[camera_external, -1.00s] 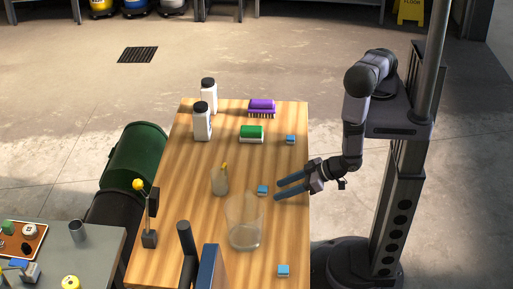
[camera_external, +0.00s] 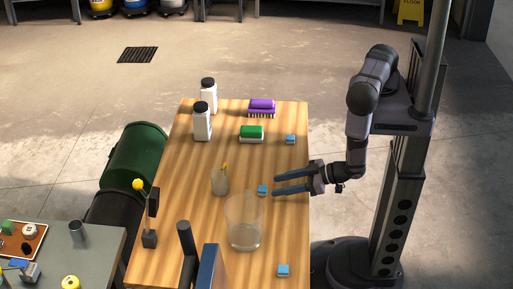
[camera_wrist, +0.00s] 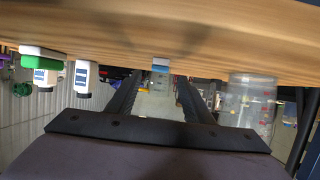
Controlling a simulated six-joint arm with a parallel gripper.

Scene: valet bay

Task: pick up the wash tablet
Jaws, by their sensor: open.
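Several small blue-and-white wash tablets lie on the wooden table. The middle one (camera_external: 262,190) is just left of the tips of my gripper (camera_external: 275,186). Another tablet (camera_external: 290,139) lies farther back, and one (camera_external: 283,270) lies near the front right. My gripper is open, with its two blue fingers reaching left over the table's right edge. In the wrist view, a tablet (camera_wrist: 160,64) shows centred just beyond the fingertips of my gripper (camera_wrist: 159,78), with nothing gripped.
A large clear glass container (camera_external: 244,222) stands just in front of the middle tablet. A smaller jar (camera_external: 220,182) stands to its left. A green brush (camera_external: 252,132), a purple brush (camera_external: 262,106) and white bottles (camera_external: 202,123) are toward the back. Bare wood (camera_external: 235,157) lies between.

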